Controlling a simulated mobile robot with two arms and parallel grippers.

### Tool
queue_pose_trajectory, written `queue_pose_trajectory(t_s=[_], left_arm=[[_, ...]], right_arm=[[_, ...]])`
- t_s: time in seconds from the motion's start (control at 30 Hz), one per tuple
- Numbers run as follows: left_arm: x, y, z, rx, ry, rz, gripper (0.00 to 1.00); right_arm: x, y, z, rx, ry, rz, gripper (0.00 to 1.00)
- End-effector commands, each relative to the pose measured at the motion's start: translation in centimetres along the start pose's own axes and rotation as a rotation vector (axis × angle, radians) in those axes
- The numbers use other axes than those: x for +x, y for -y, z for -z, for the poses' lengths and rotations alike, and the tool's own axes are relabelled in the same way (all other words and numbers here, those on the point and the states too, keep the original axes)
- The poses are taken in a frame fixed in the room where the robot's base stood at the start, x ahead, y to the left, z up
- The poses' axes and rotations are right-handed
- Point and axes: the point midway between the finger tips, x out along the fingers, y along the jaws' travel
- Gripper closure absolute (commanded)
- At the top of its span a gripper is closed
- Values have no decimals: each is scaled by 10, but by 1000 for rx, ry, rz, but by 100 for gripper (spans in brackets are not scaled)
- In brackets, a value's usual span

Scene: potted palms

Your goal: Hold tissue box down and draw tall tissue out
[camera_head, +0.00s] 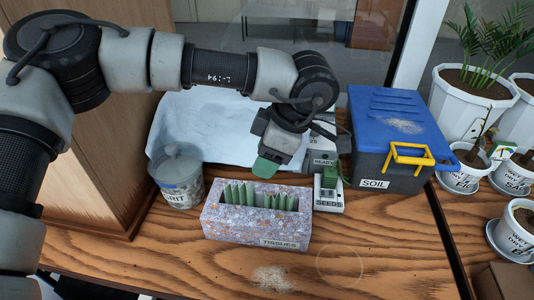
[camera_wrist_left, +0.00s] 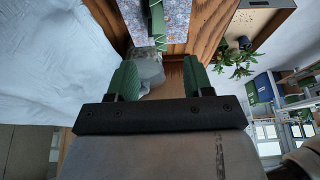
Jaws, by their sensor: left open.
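The tissue box (camera_head: 256,235) is a speckled grey-purple box labelled TISSUES, standing on the wooden bench. Several green tissues (camera_head: 240,196) stick up from its open top in a left and a right group; I cannot tell clearly which is tallest. My left gripper (camera_head: 268,165) hangs behind and above the box, apart from it, with one green fingertip showing. In the left wrist view my left gripper (camera_wrist_left: 160,80) is open with nothing between its green fingers; the box (camera_wrist_left: 178,20) and a green tissue (camera_wrist_left: 157,22) lie beyond the fingertips. My right gripper is not in view.
A lidded grit jar (camera_head: 177,178) stands left of the box. A seeds holder (camera_head: 328,193) and a blue-lidded soil bin (camera_head: 390,145) with a yellow handle stand right. Potted plants (camera_head: 470,105) are at far right. The bench front is clear except for a pale patch (camera_head: 272,279).

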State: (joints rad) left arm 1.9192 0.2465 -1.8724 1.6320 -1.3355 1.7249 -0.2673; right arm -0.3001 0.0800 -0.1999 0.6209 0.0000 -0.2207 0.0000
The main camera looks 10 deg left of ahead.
Motion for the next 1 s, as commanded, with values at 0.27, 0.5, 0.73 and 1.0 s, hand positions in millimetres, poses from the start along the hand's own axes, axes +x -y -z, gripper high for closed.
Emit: queue_pose_trajectory(t_s=[0.27,0.5,0.73,1.0], left_arm=[[34,0,1,3,-8,-6,49],[81,-1,1,2,-8,-5,49],[111,-1,1,1,-6,-5,49],[121,-1,1,1,-5,-8,49]], right_arm=[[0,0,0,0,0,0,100],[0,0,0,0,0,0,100],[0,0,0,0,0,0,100],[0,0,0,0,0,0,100]])
